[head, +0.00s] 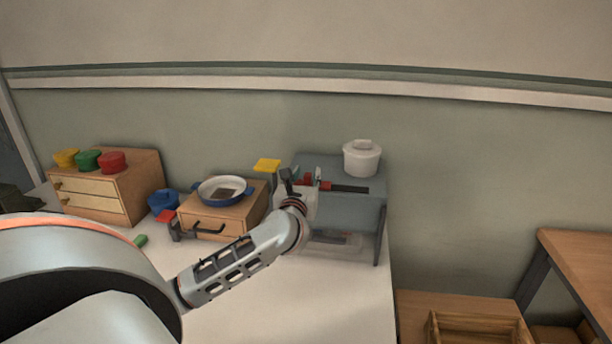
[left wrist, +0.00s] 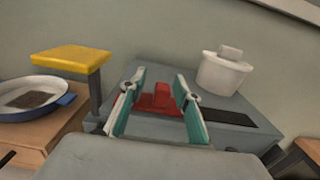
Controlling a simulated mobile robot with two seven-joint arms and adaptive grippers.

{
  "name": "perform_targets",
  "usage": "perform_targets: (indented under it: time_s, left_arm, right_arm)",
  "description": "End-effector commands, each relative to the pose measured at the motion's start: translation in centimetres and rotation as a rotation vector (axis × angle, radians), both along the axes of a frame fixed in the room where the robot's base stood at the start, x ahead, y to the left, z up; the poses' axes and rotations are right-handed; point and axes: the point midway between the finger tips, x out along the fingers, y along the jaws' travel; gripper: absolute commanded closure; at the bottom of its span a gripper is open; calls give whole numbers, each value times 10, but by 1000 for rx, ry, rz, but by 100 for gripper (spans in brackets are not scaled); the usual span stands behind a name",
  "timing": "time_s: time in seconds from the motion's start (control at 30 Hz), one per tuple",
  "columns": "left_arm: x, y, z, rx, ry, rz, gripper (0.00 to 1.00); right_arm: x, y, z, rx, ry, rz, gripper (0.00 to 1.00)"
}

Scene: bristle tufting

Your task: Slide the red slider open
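The red slider (left wrist: 158,99) sits on top of the grey unit (left wrist: 245,150), with a dark slot (left wrist: 224,117) running to its right. In the head view the red slider (head: 325,186) shows just right of my left gripper (head: 303,180), beside the dark slot (head: 350,188). In the left wrist view my left gripper (left wrist: 160,97) is open, its teal-padded fingers on either side of the slider with small gaps. Whether a finger touches it, I cannot tell. My right gripper is not in view.
A white lidded pot (head: 361,159) stands at the back of the unit. A yellow-topped post (head: 267,165) is to its left. A blue-rimmed pan (head: 224,190) sits on a small wooden drawer box (head: 201,222). The front of the white table (head: 320,300) is clear.

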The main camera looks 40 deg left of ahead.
Motion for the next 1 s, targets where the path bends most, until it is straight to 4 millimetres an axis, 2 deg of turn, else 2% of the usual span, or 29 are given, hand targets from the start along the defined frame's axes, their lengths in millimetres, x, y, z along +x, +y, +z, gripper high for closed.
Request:
perform_targets:
  time_s: [0.17,0.6,0.8,1.0]
  left_arm:
    - [-15,-10,-1,-1,1,-2,68]
    - [-86,-53,-2,-2,3,0,68]
    - [-101,-61,-1,-2,1,1,68]
    - [-102,-61,0,-1,1,2,68]
  right_arm:
    - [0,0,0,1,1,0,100]
    - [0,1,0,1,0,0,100]
    - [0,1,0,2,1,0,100]
    - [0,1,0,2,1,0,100]
